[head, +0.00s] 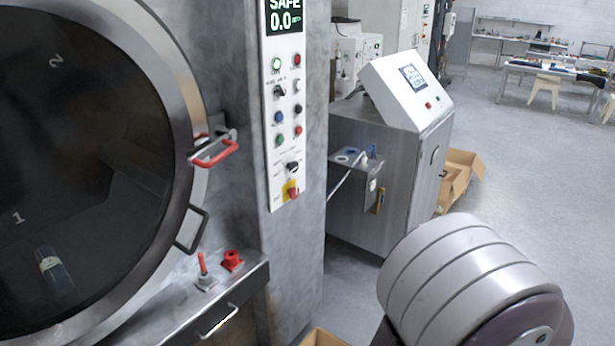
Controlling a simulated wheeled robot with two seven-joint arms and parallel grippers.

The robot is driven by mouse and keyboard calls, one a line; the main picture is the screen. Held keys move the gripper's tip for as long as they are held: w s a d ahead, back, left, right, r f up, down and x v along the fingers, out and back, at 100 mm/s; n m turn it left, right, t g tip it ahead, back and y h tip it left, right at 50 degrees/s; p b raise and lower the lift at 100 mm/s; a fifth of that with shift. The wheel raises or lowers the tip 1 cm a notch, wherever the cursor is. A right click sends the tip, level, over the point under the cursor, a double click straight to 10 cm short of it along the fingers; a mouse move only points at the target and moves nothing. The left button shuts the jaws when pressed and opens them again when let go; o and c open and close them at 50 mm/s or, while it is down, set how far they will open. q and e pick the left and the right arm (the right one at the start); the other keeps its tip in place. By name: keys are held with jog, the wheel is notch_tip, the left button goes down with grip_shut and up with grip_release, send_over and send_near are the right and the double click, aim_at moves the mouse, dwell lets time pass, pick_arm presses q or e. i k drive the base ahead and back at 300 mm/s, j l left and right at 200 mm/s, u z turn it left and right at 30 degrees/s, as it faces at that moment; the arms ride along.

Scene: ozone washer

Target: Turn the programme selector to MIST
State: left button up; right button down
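The washer's narrow white control panel (286,120) is on the grey metal column right of the big round door. Two black rotary knobs show on it: an upper knob (279,91) and a lower knob (292,167) with small labels around it. The labels are too small to read, so I cannot tell which knob is the programme selector, where either points or which mark is MIST. Neither of my grippers is in view. A grey banded link of my own arm fills the lower right.
The round glass door (80,170) has a red handle (215,154) jutting toward the panel. A red emergency button (292,193) on yellow sits below the lower knob. A ledge (190,310) carries a red lever (203,268) and red fitting (232,260). Open floor lies right.

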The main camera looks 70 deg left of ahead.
aim_at(293, 167)
jog(key=i+u, duration=0.35)
jog(key=i, duration=0.15)
jog(key=i+l+u, duration=0.1)
jog(key=i+u, duration=0.2)
jog(key=i, duration=0.2)
jog(key=i+l+u, duration=0.35)
jog(key=i, duration=0.15)
jog(key=i+u, duration=0.5)
jog(key=i, duration=0.2)
jog(key=i+l+u, duration=0.25)
jog(key=i+u, duration=0.2)
jog(key=i, duration=0.25)
jog(key=i+j+u, duration=0.1)
jog(key=i+u, duration=0.15)
jog(key=u, duration=0.2)
jog(key=i+u, duration=0.25)
jog(key=u, duration=0.2)
jog(key=i+l+u, duration=0.1)
jog(key=i+u, duration=0.15)
jog(key=u, duration=0.2)
jog(key=i+l+u, duration=0.2)
jog(key=u, duration=0.25)
